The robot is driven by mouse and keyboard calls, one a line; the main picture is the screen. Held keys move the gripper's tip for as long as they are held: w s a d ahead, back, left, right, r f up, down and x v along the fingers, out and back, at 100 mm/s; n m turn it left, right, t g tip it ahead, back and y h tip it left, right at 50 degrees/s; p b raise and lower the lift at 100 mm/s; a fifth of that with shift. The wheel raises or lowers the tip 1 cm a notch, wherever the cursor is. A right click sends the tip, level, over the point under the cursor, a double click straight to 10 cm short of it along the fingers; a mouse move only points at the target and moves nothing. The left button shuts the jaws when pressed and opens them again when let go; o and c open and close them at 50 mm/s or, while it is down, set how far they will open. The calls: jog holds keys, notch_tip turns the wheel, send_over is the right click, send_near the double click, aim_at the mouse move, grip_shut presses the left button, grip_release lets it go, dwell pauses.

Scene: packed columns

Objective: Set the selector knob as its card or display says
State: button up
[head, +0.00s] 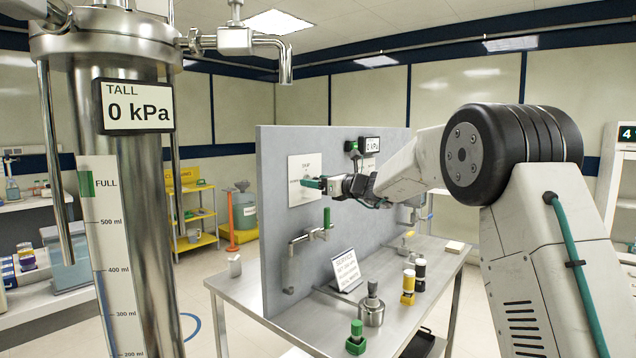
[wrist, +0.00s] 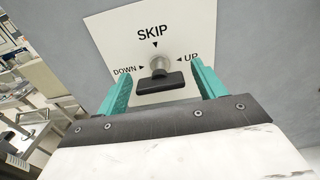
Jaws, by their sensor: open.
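The selector knob (wrist: 160,82) is a dark bar handle on a metal shaft, on a white plate (wrist: 140,22) on the grey panel. In the wrist view the plate reads SKIP above, DOWN at left and UP at right. The bar lies nearly level in the picture; I cannot tell which mark it selects. My gripper (wrist: 161,72) is open, with one teal finger on each side of the knob, apart from it. In the head view my gripper (head: 312,184) is at the plate (head: 304,166) and hides the knob. A standing card (head: 346,270) starts with SERVICE; its smaller lines are unreadable.
A pipe with a green-handled valve (head: 327,222) sits below my gripper. A tall column (head: 145,230) stands at left.

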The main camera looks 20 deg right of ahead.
jog(key=shift+c, duration=0.3)
jog(key=c, duration=0.9)
jog(key=shift+c, duration=0.2)
